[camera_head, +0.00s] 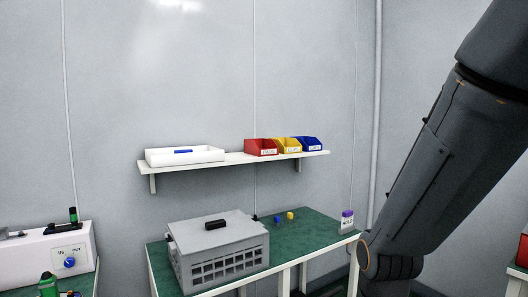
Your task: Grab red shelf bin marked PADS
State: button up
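The red shelf bin (259,147) sits on the white wall shelf (233,158), at the left end of a row of bins. It has a white label on its front, too small to read for certain. A yellow bin (288,146) and a blue bin (308,144) stand close beside it on its right. My arm fills the right side of the view, well to the right of the shelf. My gripper is not in view.
A white tray (160,158) with a blue item lies on the shelf's left part. Below, a grey crate-like box (222,262) stands on a green-topped table (310,232). A purple-capped container (347,218) stands at its right edge. A white device (40,256) is at lower left.

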aim_at(261, 147)
jog(key=u, duration=0.05)
jog(key=k, duration=0.45)
jog(key=z, duration=0.95)
jog(key=i, duration=1.55)
jog(key=u, duration=0.7)
jog(key=i, duration=0.75)
jog(key=u, duration=0.7)
